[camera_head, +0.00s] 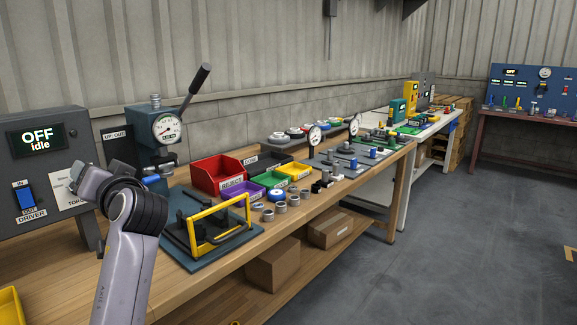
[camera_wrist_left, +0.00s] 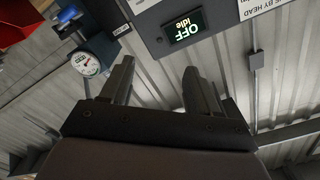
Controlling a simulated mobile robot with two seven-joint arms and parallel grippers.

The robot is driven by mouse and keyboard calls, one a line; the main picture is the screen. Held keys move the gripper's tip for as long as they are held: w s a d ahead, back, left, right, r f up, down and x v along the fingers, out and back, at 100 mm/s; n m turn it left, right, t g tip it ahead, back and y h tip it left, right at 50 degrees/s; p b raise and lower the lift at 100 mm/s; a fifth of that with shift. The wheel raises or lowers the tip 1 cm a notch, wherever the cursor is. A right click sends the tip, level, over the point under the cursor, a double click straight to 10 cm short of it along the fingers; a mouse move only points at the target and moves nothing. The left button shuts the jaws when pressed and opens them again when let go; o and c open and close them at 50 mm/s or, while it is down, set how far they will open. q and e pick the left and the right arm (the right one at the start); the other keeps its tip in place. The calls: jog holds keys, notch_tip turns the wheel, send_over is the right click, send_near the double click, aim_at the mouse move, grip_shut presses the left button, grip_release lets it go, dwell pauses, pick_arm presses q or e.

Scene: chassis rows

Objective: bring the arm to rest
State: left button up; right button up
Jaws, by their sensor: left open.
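My left arm comes in from the lower left in the head view. Its gripper (camera_head: 92,180) is raised in front of the bench, near the grey driver box (camera_head: 60,150) whose screen reads "OFF idle". In the left wrist view the two fingers of my left gripper (camera_wrist_left: 158,85) stand apart with nothing between them. Beyond the fingers are the driver box's screen (camera_wrist_left: 184,27) and the corrugated wall. My right gripper is in neither view.
A press with a dial (camera_head: 167,126), a red bin (camera_head: 222,174) and a yellow-framed fixture (camera_head: 222,217) stand on the wooden bench, with several grey rings beside them. Cardboard boxes (camera_head: 272,266) sit on the lower shelf. The floor (camera_head: 440,240) at the right is clear.

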pick_arm(q)
jog(key=s+d+f+m+g+h, duration=0.1)
jog(key=s+f+h, duration=0.4)
jog(key=f, duration=0.8)
jog(key=s+d+f+m+g+h, duration=0.1)
jog(key=s+f+g+h, duration=0.1)
jog(key=s+f, duration=0.9)
jog(key=s+d+f+m+g+h, duration=0.1)
jog(key=s+d+f+g+h, duration=0.2)
jog(key=s+f, duration=0.5)
jog(key=s+d+f+m+g+h, duration=0.1)
jog(key=s+d+f+g+h, duration=0.25)
jog(key=s, duration=0.75)
jog(key=w+d+f+t+h+b, duration=0.1)
jog(key=w+d+f+t+b, duration=0.1)
jog(key=f+t+b, duration=0.3)
jog(key=w+d+f+t+h+b, duration=0.1)
jog(key=w+d+f+b, duration=0.1)
jog(key=f, duration=0.6)
jog(key=w+d+f+t+h+b, duration=0.1)
jog(key=w+d+f+t+b, duration=0.1)
jog(key=w+d+f+b, duration=0.3)
jog(key=s+a+r+p, duration=0.1)
jog(key=a+r+p, duration=0.1)
jog(key=r+p, duration=0.5)
jog(key=s+a+r+p, duration=0.2)
jog(key=r+p, duration=0.5)
jog(key=p, duration=0.4)
jog(key=shift+m+y, duration=0.4)
jog(key=shift+y, duration=0.05)
